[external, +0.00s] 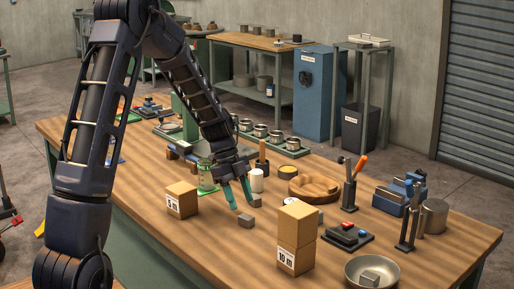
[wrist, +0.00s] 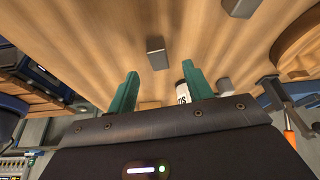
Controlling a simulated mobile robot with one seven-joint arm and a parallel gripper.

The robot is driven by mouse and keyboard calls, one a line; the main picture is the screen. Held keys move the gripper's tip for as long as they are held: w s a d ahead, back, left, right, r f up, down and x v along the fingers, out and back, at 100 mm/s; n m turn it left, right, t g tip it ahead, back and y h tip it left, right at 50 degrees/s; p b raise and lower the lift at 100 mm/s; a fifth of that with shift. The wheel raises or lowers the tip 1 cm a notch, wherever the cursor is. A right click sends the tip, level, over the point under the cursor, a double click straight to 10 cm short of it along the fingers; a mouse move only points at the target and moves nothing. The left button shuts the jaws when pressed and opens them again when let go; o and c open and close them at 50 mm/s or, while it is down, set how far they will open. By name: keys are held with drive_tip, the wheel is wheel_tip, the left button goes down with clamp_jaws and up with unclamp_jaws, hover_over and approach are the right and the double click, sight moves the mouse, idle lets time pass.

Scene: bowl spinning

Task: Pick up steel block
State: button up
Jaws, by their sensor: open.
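A small grey steel block (external: 245,221) lies on the wooden table just in front of and below my gripper (external: 240,200). A second small grey block (external: 256,200) lies close beside the right fingertip. My gripper points down with its teal fingers apart and nothing held between them. In the wrist view, a grey block (wrist: 156,53) shows beyond the open fingertips (wrist: 163,72), in line with the gap. Another grey block (wrist: 224,85) is just right of the right finger. A further grey block (external: 371,276) sits in the metal bowl (external: 354,262).
Cardboard boxes stand left (external: 182,200) and right (external: 296,238) of my gripper. A wooden bowl (external: 313,188), tool holder (external: 349,193) and button box (external: 347,236) stand right. The table's front-left is clear.

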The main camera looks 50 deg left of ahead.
sight(246, 216)
drive_tip(key=x, duration=0.5)
drive_tip(key=shift+s, duration=0.1)
clamp_jaws()
